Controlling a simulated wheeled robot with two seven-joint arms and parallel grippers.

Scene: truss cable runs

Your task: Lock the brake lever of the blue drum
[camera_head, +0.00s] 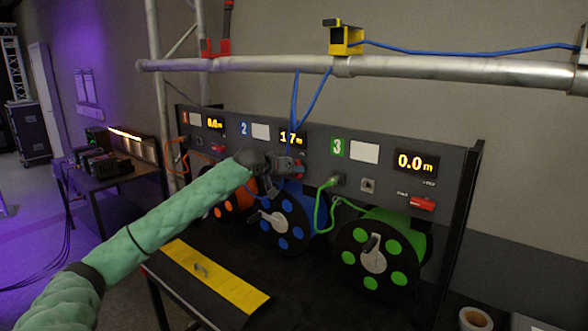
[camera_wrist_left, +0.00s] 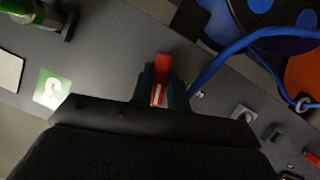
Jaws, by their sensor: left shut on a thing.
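The blue drum (camera_head: 287,240) hangs under panel section 2, whose display (camera_head: 292,137) reads 1.7 m. Part of the drum also shows at the top right of the left wrist view (camera_wrist_left: 275,14). My left gripper (camera_head: 290,165) reaches the panel above the blue drum. In the left wrist view its fingers (camera_wrist_left: 160,88) are shut on the red brake lever (camera_wrist_left: 162,66). In the head view the gripper mostly covers this lever, so I cannot tell its setting. My right gripper is in neither view.
The green drum (camera_head: 372,284) stands to the right, its red lever (camera_head: 423,203) on the panel. The orange drum (camera_head: 238,203) is partly behind my left arm. Blue cable (camera_head: 294,98) runs up to the truss pipe (camera_head: 270,64). A yellow strip (camera_head: 215,277) lies in front.

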